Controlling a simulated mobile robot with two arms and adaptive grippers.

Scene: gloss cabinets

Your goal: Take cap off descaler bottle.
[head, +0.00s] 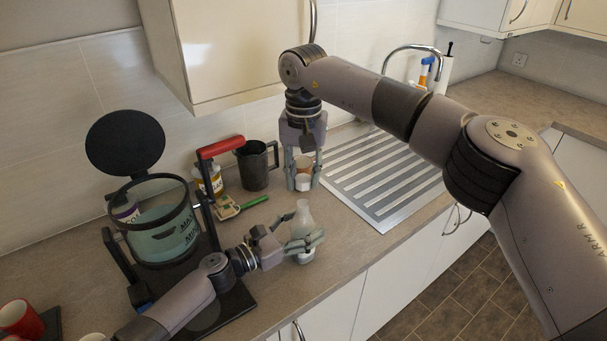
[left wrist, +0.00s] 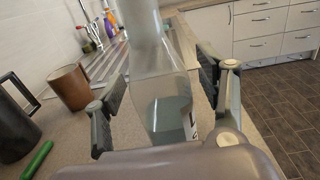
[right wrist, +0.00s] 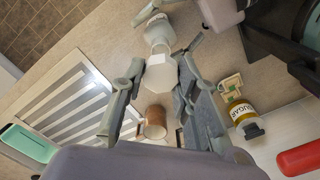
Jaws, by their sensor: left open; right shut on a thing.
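The descaler bottle (head: 303,218) is clear, with a tapering neck and pale liquid inside. It stands upright near the counter's front edge. My left gripper (head: 310,242) is open, its fingers on either side of the bottle; the left wrist view shows the bottle (left wrist: 165,100) between the spread fingers. My right gripper (head: 303,177) is shut on the white cap (head: 303,183), above and behind the bottle. In the right wrist view the cap (right wrist: 160,73) is between the fingertips, apart from the bottle (right wrist: 158,32) in the head view.
A brown mug (left wrist: 69,87) and a dark jug (head: 257,165) stand behind. A coffee machine with a red handle (head: 220,147) is at left; the ribbed drainer (head: 375,170) lies at right.

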